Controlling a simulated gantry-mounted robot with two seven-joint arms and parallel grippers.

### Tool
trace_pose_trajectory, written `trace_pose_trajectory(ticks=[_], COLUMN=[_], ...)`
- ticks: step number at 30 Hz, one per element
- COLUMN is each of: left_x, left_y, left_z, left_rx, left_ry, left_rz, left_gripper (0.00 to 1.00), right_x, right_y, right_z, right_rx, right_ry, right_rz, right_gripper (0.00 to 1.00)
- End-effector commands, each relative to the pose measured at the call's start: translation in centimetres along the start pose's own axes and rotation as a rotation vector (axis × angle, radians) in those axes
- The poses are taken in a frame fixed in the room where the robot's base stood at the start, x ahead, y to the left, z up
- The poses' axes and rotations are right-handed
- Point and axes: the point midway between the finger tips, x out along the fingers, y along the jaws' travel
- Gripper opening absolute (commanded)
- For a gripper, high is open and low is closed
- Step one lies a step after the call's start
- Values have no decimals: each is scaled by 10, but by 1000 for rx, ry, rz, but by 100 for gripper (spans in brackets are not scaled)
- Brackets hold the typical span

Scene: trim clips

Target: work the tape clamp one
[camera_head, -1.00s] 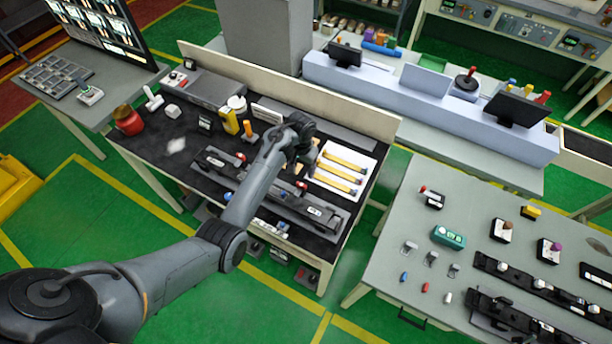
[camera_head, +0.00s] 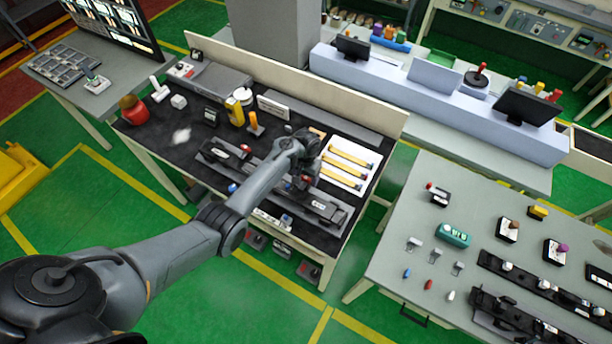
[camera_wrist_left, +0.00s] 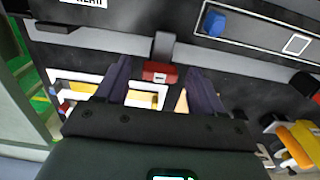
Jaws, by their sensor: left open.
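A long dark fixture (camera_head: 262,178) lies along the front of the black-topped bench. It carries small red-handled parts, one at its left part (camera_head: 245,148) and one by my gripper (camera_head: 305,180). In the left wrist view a red block with a small pale mark (camera_wrist_left: 158,72) sits at the end of a grey bar. I cannot tell for certain which part is tape clamp one. My left gripper (camera_wrist_left: 158,84) is open, with one finger on each side of the red block in that view; contact is not clear. My right gripper is not in view.
A white tray with yellow strips (camera_head: 333,176) lies beside the gripper. A yellow bottle (camera_head: 236,112), an orange-topped part (camera_head: 254,124) and a red jar (camera_head: 133,110) stand on the bench. A blue button (camera_wrist_left: 214,22) shows in the wrist view. A low wall edges the bench's back.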

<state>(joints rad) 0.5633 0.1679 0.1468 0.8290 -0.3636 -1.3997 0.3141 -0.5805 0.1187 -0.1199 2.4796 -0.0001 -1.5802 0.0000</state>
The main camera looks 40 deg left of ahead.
Motion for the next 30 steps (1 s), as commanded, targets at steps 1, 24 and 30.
trace_pose_trajectory(ticks=[1,24,30], left_x=[0,-2,-2], left_y=[0,0,0], left_z=[0,0,0], left_rx=[0,55,172], left_ry=[0,-1,-1], left_rz=[0,0,0], left_gripper=[68,12,12], right_x=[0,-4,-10], right_y=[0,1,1], right_z=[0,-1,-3], right_rx=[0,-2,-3], right_ry=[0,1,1], right_rz=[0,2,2], right_gripper=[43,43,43])
